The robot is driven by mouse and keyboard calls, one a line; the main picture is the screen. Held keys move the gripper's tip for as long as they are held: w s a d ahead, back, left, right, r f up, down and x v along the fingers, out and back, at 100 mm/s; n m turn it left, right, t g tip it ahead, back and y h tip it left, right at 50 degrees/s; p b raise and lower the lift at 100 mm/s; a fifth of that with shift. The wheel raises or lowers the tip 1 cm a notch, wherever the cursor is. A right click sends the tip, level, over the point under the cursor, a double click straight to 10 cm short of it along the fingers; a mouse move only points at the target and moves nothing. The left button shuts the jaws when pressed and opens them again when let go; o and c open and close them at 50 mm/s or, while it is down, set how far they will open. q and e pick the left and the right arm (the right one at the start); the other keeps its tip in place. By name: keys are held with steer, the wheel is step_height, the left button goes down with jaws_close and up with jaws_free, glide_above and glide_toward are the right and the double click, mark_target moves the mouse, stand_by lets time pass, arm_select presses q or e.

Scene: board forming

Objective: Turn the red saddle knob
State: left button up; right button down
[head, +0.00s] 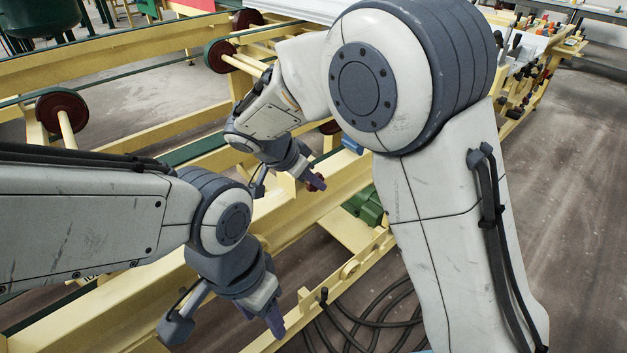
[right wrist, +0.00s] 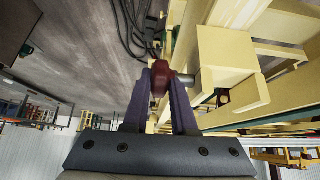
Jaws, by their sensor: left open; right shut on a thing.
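The red saddle knob (right wrist: 161,76) sits on a short metal shaft beside a yellow block in the right wrist view. My right gripper (right wrist: 164,84) is shut on it, with one purple finger on each side. In the head view the dark red knob (head: 316,182) shows only in part behind the fingers of my right gripper (head: 312,178), at the yellow frame. My left gripper (head: 274,318) hangs low over the yellow beam in the head view, apart from the knob. It is open, though its fingers overlap in this view. I see nothing between them.
Yellow beams (head: 110,318) of the machine run under both grippers. A green motor (head: 366,205) and black hoses (head: 370,318) lie low to the right of the frame. Red rollers (head: 62,112) stand at the back left. My right arm hides much of the middle.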

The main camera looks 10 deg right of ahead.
steer(key=c, duration=0.7)
jaws_free()
steer(key=shift+a+r, duration=0.1)
steer(key=v, duration=1)
steer(key=shift+s+a, duration=0.1)
